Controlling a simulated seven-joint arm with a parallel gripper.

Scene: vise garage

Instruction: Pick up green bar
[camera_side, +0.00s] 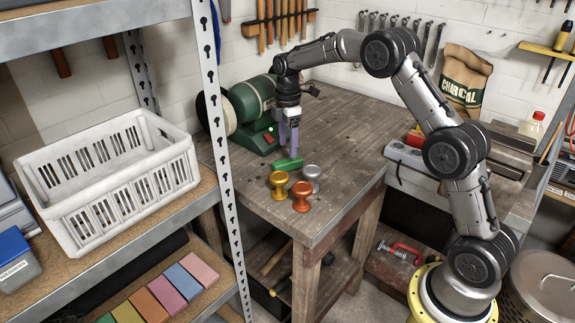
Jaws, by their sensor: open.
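The green bar (287,164) lies on the wooden workbench (340,150), just behind several metal spools. My gripper (288,150) points down over the bench, with its fingers just above or beside the bar. It is open. I cannot tell from this view whether the bar is between the fingers or how large the gap to it is.
A gold spool (278,185), an orange spool (302,196) and a silver spool (312,173) stand close in front of the bar. A green bench grinder (250,108) stands behind my gripper. A metal shelf post (217,130) is to the left. The bench's right part is clear.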

